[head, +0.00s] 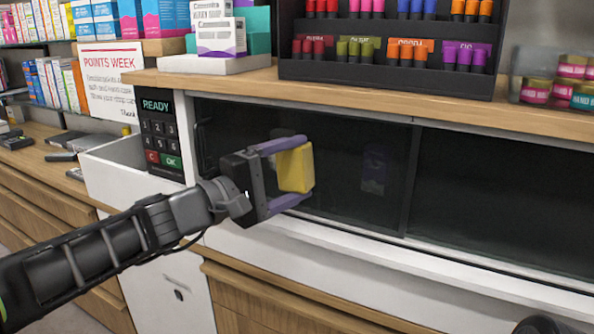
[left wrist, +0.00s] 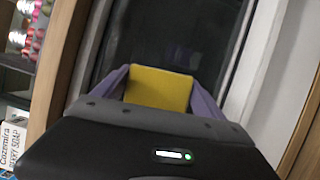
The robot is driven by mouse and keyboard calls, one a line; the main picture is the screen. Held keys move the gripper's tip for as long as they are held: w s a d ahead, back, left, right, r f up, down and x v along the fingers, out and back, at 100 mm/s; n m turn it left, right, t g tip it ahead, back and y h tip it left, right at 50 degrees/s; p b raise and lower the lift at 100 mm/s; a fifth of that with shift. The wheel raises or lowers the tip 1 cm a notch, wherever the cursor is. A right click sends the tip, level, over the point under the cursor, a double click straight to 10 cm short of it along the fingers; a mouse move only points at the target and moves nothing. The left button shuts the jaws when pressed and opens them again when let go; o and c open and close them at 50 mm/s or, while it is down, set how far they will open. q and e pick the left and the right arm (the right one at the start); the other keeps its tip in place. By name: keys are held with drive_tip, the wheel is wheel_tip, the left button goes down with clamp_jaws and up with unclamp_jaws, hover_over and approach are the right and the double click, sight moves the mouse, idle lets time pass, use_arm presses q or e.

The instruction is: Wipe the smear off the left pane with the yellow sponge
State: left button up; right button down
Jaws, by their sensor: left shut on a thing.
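The yellow sponge (head: 294,169) is held between the purple fingers of my left gripper (head: 305,168), in front of the left pane. The sponge also shows in the left wrist view (left wrist: 158,88), with a finger on each side. The left pane (head: 345,205) is dark glass under the counter top; it also fills the middle of the left wrist view (left wrist: 180,35). A faint purplish patch (head: 375,170) shows on or behind this pane, right of the sponge; I cannot tell whether it is the smear. Whether the sponge touches the glass is unclear. My right gripper is not visible.
A second dark pane (head: 500,200) lies to the right. A white ledge (head: 370,250) runs below both. A keypad (head: 163,140) reading READY and an open white drawer (head: 125,170) are at the left. A wooden counter top (head: 390,108) with a display rack (head: 390,75) is above.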

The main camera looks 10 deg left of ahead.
sight(276, 167)
use_arm(q)
drive_tip(key=shift+w+a, duration=0.35)
drive_tip(key=shift+a, duration=0.45)
drive_tip(key=shift+w+a, duration=0.3)
drive_tip(key=shift+a, duration=0.5)
drive_tip(key=a, duration=0.1)
drive_tip(key=w+a, duration=0.1)
drive_tip(key=a, duration=0.1)
drive_tip(key=shift+w+a, duration=0.2)
drive_tip(key=shift+a, duration=0.1)
drive_tip(key=shift+b, duration=0.4)
drive_tip(key=shift+s, duration=0.1)
drive_tip(key=shift+d, duration=0.1)
